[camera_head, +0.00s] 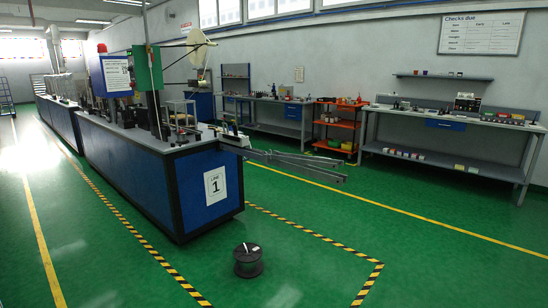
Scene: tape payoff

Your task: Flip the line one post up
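The line one machine (135,165) is a long blue bench with dark edges, at the left and middle of the view. A grey metal frame of long bars (297,164) juts out from the top of that near end to the right, roughly level and sloping slightly down, clear of the floor. It looks like a lowered post, but I cannot tell for sure. A pale reel (197,48) is held high above the bench. My gripper is not in view.
A dark spool (248,260) stands on the green floor near the machine's end. Yellow-black tape (345,247) marks the floor around it. Workbenches (450,135) and an orange cart (338,127) line the back wall. The right floor is clear.

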